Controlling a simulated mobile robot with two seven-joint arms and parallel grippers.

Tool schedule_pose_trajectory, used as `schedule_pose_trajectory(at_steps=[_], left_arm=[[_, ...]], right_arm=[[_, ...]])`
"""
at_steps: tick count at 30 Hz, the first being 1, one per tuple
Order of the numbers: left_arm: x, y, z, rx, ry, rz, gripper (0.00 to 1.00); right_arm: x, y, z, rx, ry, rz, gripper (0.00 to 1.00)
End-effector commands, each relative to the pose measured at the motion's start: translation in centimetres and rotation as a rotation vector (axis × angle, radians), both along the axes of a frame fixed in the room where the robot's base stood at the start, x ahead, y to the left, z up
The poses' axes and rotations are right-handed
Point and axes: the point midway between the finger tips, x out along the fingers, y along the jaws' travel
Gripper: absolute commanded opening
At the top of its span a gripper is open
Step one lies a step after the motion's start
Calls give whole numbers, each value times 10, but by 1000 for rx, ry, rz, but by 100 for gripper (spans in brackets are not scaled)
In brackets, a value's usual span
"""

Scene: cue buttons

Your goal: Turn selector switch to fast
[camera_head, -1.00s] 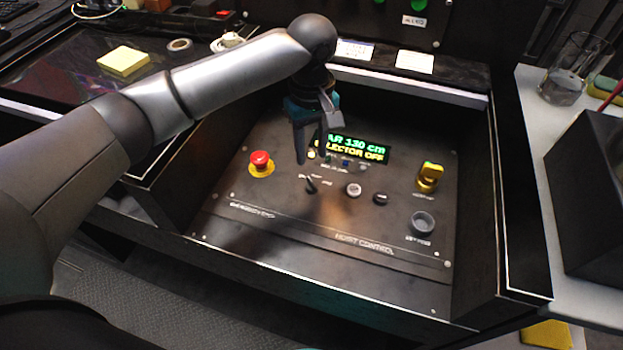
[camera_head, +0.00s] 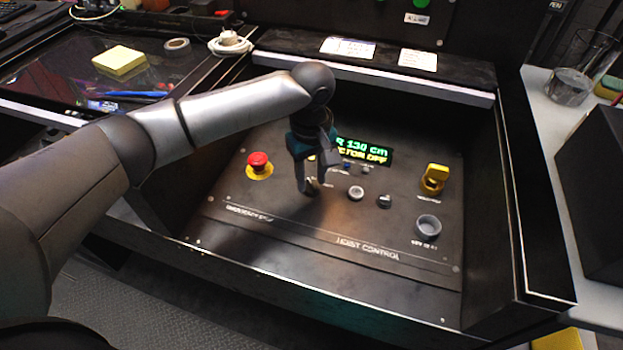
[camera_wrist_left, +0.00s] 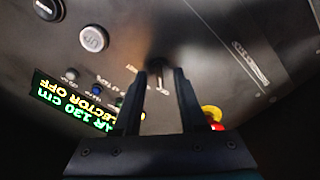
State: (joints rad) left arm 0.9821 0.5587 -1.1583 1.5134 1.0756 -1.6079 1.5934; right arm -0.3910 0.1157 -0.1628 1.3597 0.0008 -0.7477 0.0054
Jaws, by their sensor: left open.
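The hoist control panel (camera_head: 290,258) slopes toward me, with a display (camera_head: 363,151) reading "SELECTOR OFF", partly covered by my gripper. My left gripper (camera_head: 314,184) is open and points down at the panel over the small dark selector switch. In the head view, the fingers hide most of the switch. In the left wrist view, the selector switch (camera_wrist_left: 161,52) appears as a dark, blurred shape just beyond and between the open fingertips (camera_wrist_left: 164,72). I cannot tell whether they touch it. My right gripper is not in view.
A red emergency button (camera_head: 259,162) is left of the gripper. A white button (camera_head: 356,193) and a dark button (camera_head: 384,201) are to its right. A yellow switch (camera_head: 434,178) and a grey round control (camera_head: 428,227) are farther right. Dark walls border the panel.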

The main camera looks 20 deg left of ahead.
Motion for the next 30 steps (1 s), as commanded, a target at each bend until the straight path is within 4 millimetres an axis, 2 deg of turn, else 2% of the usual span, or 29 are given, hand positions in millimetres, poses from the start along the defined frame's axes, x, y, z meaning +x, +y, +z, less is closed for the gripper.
schedule_pose_trajectory(at_steps=[12, 23, 30], left_arm=[[0, 0, -4, 0, 0, -1, 41], [0, 0, -3, 0, 0, -1, 1], [0, 0, -3, 0, 0, -1, 0]], right_arm=[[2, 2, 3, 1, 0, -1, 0], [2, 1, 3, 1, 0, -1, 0], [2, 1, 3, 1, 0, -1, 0]])
